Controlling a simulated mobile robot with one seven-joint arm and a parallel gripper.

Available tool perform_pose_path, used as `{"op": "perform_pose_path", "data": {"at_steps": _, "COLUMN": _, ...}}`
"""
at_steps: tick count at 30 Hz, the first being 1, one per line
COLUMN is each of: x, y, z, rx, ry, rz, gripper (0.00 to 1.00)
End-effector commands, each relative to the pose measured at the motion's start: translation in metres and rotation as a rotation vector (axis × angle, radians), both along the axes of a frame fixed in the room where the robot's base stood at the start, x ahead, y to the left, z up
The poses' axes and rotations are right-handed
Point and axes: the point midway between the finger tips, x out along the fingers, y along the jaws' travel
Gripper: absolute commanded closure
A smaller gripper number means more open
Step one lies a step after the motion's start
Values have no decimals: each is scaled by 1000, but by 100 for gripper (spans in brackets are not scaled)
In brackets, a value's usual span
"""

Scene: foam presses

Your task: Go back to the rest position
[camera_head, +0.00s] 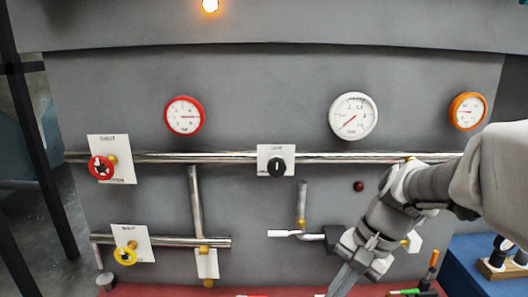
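My arm (440,187) reaches in from the right in front of the grey panel (250,75). My gripper (346,281) points down at the bottom edge, right of the white-handled lever (284,233). Its fingertips are not clearly visible, so I cannot tell whether it is open, shut or holding anything. A black knob (282,167) on a white plate sits up and left of it. A red handwheel (101,168) and a yellow handwheel (126,256) are on the panel's left side.
A red gauge (184,116), a white gauge (353,116) and an orange gauge (467,111) line the panel above a horizontal pipe (225,157). A dark red button (358,186) is near my arm. A reddish surface (185,291) runs along the bottom. A blue surface (480,270) is at right.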

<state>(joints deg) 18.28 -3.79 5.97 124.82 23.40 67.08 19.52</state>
Motion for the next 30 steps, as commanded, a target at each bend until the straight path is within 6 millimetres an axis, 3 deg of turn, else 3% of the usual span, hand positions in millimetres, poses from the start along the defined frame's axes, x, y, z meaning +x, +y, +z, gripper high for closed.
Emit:
{"op": "perform_pose_path", "data": {"at_steps": 6, "x": -34, "y": -2, "z": 23, "rx": -196, "ry": -222, "rz": 228, "gripper": 100}}
{"op": "perform_pose_path", "data": {"at_steps": 15, "x": -69, "y": -12, "z": 47, "rx": -431, "ry": -506, "rz": 515, "gripper": 100}}
{"op": "perform_pose_path", "data": {"at_steps": 21, "x": -79, "y": -16, "z": 54, "rx": -516, "ry": -610, "rz": 617, "gripper": 100}}
{"op": "perform_pose_path", "data": {"at_steps": 30, "x": -81, "y": -17, "z": 55, "rx": -532, "ry": -628, "rz": 637, "gripper": 100}}
